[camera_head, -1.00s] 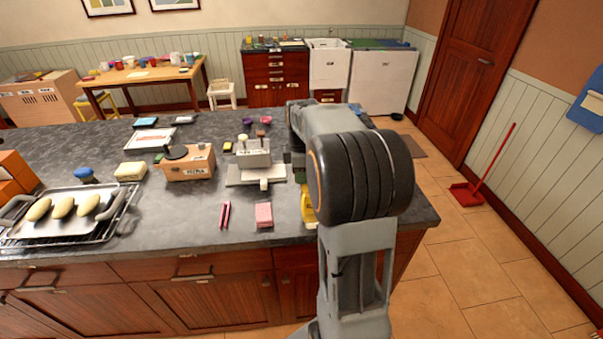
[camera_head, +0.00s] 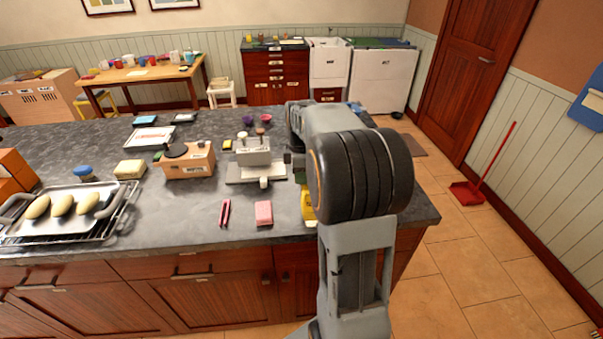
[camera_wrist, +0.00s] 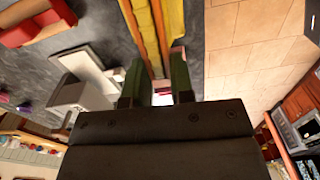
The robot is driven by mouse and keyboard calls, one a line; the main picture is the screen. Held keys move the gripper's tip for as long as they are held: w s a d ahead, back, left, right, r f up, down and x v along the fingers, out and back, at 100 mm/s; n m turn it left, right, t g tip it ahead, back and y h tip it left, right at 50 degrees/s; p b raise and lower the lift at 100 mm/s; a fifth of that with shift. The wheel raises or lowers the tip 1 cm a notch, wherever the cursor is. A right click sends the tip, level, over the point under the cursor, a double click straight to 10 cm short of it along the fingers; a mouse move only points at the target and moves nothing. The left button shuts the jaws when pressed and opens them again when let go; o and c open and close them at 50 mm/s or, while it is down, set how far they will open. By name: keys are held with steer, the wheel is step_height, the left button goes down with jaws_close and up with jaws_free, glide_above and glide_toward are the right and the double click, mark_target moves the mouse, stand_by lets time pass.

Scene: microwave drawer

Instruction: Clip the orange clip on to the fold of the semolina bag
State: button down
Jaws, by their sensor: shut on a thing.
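The yellow semolina bag (camera_head: 307,206) stands at the counter's right front, mostly hidden behind my arm in the head view. In the wrist view the yellow of the bag (camera_wrist: 140,22) runs down from the top edge toward my fingers. My gripper (camera_wrist: 160,77) has its green fingers close together there, with a narrow gap between them. A thin orange strip (camera_wrist: 158,28), which looks like the clip, lies along the yellow and reaches down between the fingertips. I cannot tell whether it grips the fold.
A grey device on a board (camera_head: 256,177) and a pink block (camera_head: 264,212) stand left of my arm. Red sticks (camera_head: 225,213), a wooden box (camera_head: 190,163) and a tray of loaves (camera_head: 62,222) are farther left. The counter's right edge is close to my arm.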

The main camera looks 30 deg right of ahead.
stand_by(0.3)
steer(key=shift+c, duration=2.2)
jaws_free()
steer(key=shift+r+p, duration=3.35)
steer(key=shift+r, duration=0.7)
